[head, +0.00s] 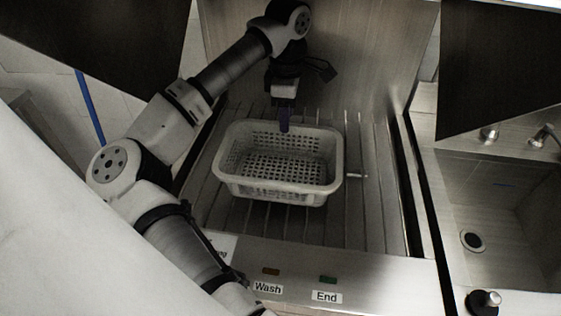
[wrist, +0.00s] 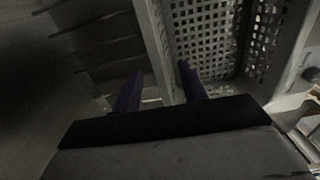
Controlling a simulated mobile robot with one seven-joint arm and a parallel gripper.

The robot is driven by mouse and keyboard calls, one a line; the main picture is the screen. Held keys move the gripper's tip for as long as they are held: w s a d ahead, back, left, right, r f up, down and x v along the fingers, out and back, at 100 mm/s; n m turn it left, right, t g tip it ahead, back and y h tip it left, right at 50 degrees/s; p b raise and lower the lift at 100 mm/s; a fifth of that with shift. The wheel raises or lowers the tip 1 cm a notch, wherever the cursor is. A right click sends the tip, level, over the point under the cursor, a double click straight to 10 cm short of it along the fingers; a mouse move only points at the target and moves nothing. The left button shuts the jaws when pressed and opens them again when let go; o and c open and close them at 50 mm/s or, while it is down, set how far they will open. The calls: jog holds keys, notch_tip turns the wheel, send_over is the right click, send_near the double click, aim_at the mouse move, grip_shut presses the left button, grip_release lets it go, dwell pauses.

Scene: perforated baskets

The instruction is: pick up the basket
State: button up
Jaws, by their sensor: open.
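The white perforated basket (head: 232,176) stands upright and empty on a slatted metal rack. My gripper (head: 284,126) is at the basket's far rim, pointing down, with its dark purple fingers near that wall. In the wrist view the gripper's two fingers (wrist: 160,88) are apart, with the rim of the basket (wrist: 155,45) showing between and beyond them. The perforated inside of the basket lies to the right of the rim there. Nothing is held. I cannot tell whether a finger touches the wall.
The slatted metal rack (head: 375,215) has free room right of the basket. A small metal rod (head: 356,176) sticks out beside the basket's right side. A front panel carries "Wash" (head: 267,287) and "End" (head: 327,296) labels. A steel sink (head: 500,205) is at the right.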

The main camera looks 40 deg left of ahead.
jog(key=shift+f, duration=1.7)
jog(key=shift+c, duration=0.2)
grip_shut()
jog(key=shift+r, duration=0.2)
